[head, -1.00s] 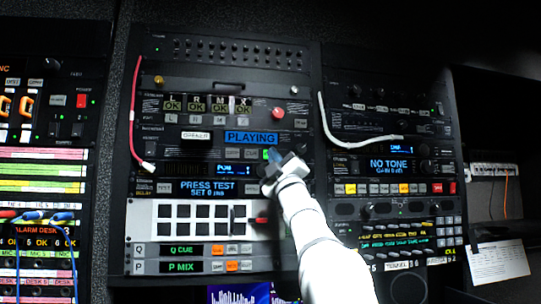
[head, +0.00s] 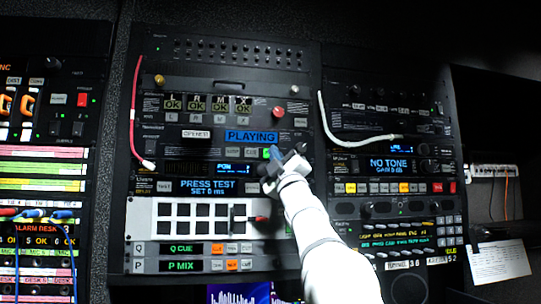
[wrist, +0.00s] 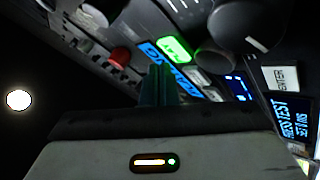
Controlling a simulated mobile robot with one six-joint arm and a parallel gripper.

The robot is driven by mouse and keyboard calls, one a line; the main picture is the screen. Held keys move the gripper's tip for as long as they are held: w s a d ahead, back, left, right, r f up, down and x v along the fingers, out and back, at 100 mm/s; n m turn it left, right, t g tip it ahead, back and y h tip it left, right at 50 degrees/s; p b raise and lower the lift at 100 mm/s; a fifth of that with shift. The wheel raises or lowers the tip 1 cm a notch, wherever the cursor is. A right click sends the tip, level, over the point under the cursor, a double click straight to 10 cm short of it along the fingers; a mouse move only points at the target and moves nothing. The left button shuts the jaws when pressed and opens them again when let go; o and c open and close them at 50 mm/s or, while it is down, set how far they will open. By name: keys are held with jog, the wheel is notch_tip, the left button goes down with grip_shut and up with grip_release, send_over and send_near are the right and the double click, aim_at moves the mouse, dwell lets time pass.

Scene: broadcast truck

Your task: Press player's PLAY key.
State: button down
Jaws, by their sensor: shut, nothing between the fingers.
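The player (head: 208,143) is a dark rack unit whose blue display (head: 251,137) reads PLAYING. Its PLAY key (head: 267,153) glows green just below the display. In the wrist view the lit green key (wrist: 175,49) lies just beyond and slightly right of my fingertips, with the blue display beside it. My gripper (head: 275,157) is shut and empty, its tips close to the lower right of the green key. In the wrist view the closed fingers (wrist: 158,80) point towards the panel. I cannot tell whether they touch it.
Unlit keys (head: 233,152) sit left of the green key. A dark knob (wrist: 215,60) stands right of it in the wrist view. A red knob (head: 278,112) is above. A red cable (head: 133,110) and a white cable (head: 335,132) hang on the racks.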

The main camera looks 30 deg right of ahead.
jog(key=s+b, duration=0.1)
jog(key=s, duration=0.1)
jog(key=s+a+b, duration=0.1)
jog(key=s, duration=0.2)
jog(key=shift+a, duration=0.2)
jog(key=shift+w, duration=0.1)
dwell(0.7)
